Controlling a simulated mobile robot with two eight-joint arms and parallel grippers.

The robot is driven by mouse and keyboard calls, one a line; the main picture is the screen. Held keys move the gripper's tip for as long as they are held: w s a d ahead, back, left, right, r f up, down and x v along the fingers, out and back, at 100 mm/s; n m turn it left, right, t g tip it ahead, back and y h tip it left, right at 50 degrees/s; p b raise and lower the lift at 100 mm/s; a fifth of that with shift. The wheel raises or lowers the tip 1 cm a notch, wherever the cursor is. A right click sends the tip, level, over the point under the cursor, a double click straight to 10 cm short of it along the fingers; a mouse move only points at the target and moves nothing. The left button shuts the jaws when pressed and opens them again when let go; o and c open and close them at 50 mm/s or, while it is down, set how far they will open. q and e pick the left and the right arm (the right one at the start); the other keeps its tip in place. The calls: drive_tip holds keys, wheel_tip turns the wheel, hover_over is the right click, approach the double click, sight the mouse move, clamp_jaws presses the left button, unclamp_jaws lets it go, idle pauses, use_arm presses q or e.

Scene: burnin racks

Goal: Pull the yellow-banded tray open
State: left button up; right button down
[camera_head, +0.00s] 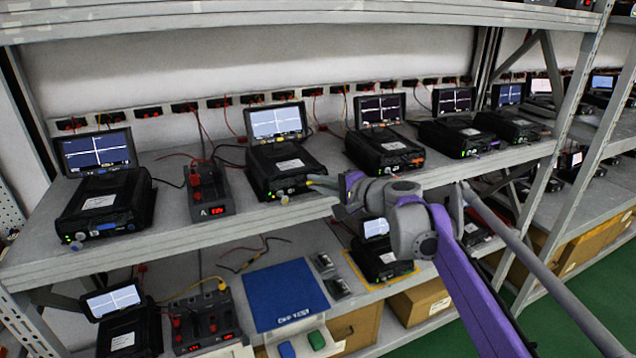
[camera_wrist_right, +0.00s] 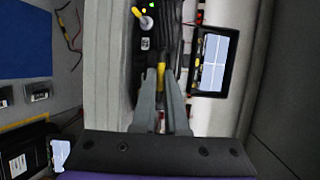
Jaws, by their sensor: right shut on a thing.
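The yellow-banded unit is a black box (camera_head: 282,168) with a small lit screen (camera_head: 277,122) above it, on the upper shelf. A yellow mark shows near the screen's lower right. My right gripper (camera_head: 322,183) is at the front right corner of this unit. In the right wrist view the gripper (camera_wrist_right: 162,78) is shut on a yellow piece (camera_wrist_right: 163,56) at the unit's front, beside a white knob (camera_wrist_right: 146,23) and a green light. The fingers hide part of the piece. How far the tray is out cannot be told. My left gripper is out of view.
Similar black units stand left (camera_head: 105,205) and right (camera_head: 385,150) on the same shelf (camera_head: 240,222). A red-and-black power box (camera_head: 207,190) stands just left. The lower shelf holds a blue mat (camera_head: 283,295) and more units. A slanted grey post (camera_head: 575,140) rises at right.

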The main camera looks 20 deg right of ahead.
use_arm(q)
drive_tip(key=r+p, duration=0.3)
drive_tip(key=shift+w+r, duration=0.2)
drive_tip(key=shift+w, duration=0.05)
use_arm(e)
drive_tip(key=s+d, duration=0.1)
drive_tip(key=s, duration=1.2)
drive_tip(key=shift+s, duration=0.4)
drive_tip(key=c, duration=0.9)
unclamp_jaws()
drive_tip(key=shift+c, duration=0.2)
